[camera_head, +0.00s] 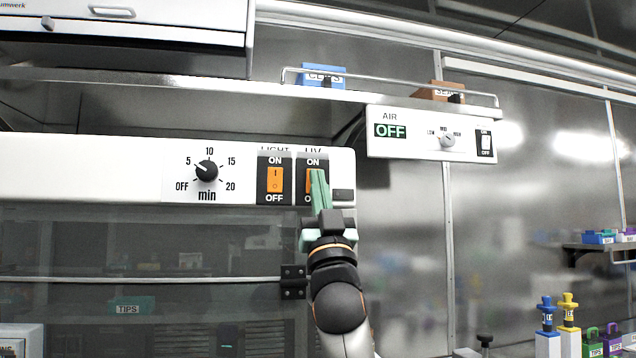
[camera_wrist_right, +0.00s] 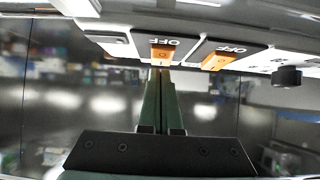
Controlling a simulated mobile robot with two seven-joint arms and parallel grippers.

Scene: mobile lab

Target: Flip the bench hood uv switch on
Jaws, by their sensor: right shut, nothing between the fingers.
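The bench hood UV switch (camera_head: 308,182) is an orange rocker on a black plate marked ON above and OFF below, at the right end of the white panel. My right gripper (camera_head: 319,177), with green fingers, is shut and empty. Its fingertips are in front of the right part of the rocker and hide it, so the rocker's tilt is unclear. In the right wrist view the UV switch (camera_wrist_right: 160,54) appears upside down, just beyond the closed fingertips (camera_wrist_right: 157,74). I cannot tell whether they touch it. My left gripper is not in view.
The similar orange LIGHT switch (camera_head: 275,180) is close on the left, then a timer dial (camera_head: 206,171). An AIR box (camera_head: 431,134) reading OFF hangs at the upper right. A shelf (camera_head: 200,88) runs above the panel. Hood glass (camera_head: 150,240) lies below.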

